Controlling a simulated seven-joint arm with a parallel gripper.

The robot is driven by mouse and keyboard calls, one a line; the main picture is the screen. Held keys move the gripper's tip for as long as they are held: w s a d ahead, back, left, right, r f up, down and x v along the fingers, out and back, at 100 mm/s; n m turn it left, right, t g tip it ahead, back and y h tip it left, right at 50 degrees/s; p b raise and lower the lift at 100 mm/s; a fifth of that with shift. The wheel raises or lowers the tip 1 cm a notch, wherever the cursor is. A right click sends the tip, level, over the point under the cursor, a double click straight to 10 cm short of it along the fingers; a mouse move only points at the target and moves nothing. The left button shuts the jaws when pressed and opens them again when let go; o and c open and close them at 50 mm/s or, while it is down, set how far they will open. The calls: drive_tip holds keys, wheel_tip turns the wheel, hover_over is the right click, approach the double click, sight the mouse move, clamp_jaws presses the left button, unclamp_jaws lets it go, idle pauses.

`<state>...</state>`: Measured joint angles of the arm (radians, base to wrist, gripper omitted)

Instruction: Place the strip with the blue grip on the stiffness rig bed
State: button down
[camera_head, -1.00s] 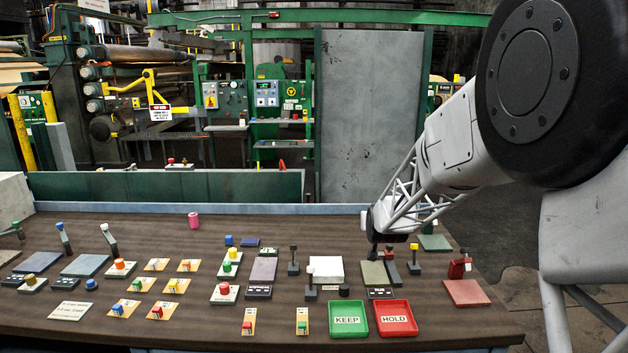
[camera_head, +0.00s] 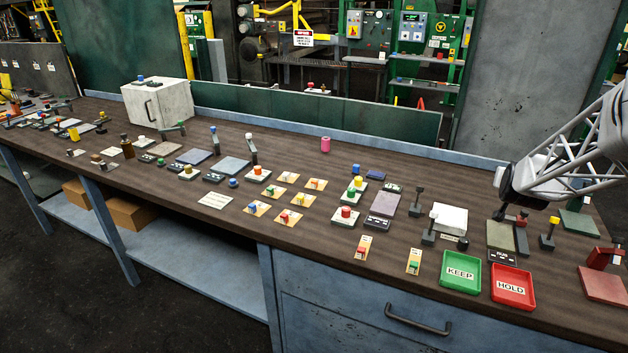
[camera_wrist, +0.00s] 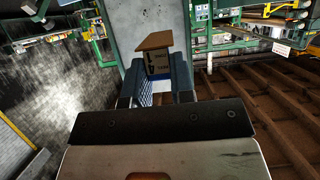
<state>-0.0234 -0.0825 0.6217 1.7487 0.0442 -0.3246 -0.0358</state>
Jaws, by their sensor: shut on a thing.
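My gripper (camera_head: 500,212) is small and dark in the head view, low over the far end of a grey-green slab (camera_head: 500,236). The wrist view shows it shut on a tan strip (camera_wrist: 155,41) with dark lettering below its top and blue showing between the fingers. The strip's lower part is hidden by the gripper. Another tan card with a blue knob (camera_head: 257,207) lies mid-table. The slab has a small dark label plate in front. Its lettering is too small to read, so I cannot tell whether it is the stiffness rig bed.
A dark post with a red top (camera_head: 522,217) and a yellow-topped post (camera_head: 550,233) stand close right of the slab. A white block (camera_head: 449,218) stands to its left. A green KEEP tray (camera_head: 460,289) and a red HOLD tray (camera_head: 512,302) lie in front.

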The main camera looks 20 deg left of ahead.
drive_tip(key=s+a+f, duration=0.2)
drive_tip(key=s+a, duration=0.1)
drive_tip(key=a, duration=0.8)
drive_tip(key=s+a+f+y, duration=0.1)
drive_tip(key=s+a, duration=0.1)
drive_tip(key=a, duration=0.9)
drive_tip(key=s+a+f, duration=0.2)
drive_tip(key=s+a, duration=0.1)
drive_tip(key=a, duration=0.8)
drive_tip(key=s+a+f, duration=0.4)
drive_tip(key=s+a, duration=0.7)
drive_tip(key=s+a+f+h, duration=0.1)
drive_tip(key=s+a+f, duration=0.3)
drive_tip(key=s+a, duration=0.7)
drive_tip(key=shift+s, duration=0.8)
drive_tip(key=w+a, duration=0.3)
drive_tip(key=w+a+f, duration=0.1)
drive_tip(key=w+a, duration=0.7)
drive_tip(key=shift+w+a+f, duration=0.15)
drive_tip(key=shift+f, duration=0.1)
